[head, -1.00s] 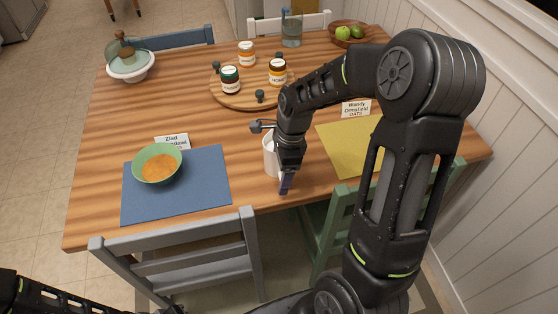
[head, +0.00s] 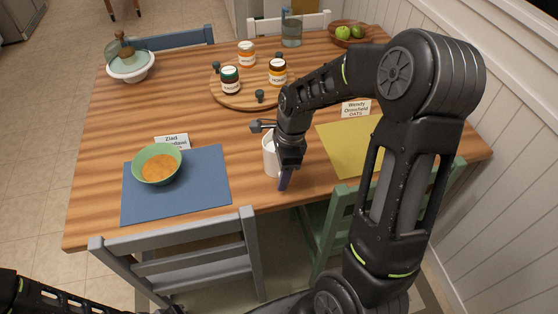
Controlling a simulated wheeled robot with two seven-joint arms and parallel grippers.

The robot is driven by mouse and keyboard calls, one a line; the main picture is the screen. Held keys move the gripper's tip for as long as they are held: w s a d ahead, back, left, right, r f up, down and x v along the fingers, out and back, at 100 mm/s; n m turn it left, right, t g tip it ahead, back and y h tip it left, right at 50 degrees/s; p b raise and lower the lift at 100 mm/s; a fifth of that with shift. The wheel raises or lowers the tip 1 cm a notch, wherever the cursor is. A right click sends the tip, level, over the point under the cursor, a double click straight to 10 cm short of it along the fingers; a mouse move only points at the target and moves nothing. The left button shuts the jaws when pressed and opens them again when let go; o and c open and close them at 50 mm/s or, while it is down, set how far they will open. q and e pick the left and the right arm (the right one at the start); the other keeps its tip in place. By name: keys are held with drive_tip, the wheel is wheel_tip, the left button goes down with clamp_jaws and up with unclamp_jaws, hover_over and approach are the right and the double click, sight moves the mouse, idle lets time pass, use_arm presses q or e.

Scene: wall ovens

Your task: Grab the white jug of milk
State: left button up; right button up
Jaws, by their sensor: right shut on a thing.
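The white jug of milk (head: 269,158) stands on the wooden table near its front edge, between the blue and yellow placemats. Most of it is hidden behind my right gripper; only its white left side shows. My right gripper (head: 285,175) points down at the jug's right side and is shut on it, though the exact contact is covered by the gripper itself. A dark blue finger tip shows below the wrist. Part of my left arm (head: 60,297) shows at the bottom left, but its gripper is not clearly visible.
A green bowl of orange food (head: 158,158) sits on the blue placemat (head: 205,190). The yellow placemat (head: 340,145) lies right of the jug. A round wooden board (head: 240,98) with jars is behind. A grey chair (head: 190,255) and green chair (head: 320,235) stand in front.

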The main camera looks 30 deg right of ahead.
drive_tip(key=shift+r, duration=0.25)
clamp_jaws()
drive_tip(key=shift+r, duration=4.75)
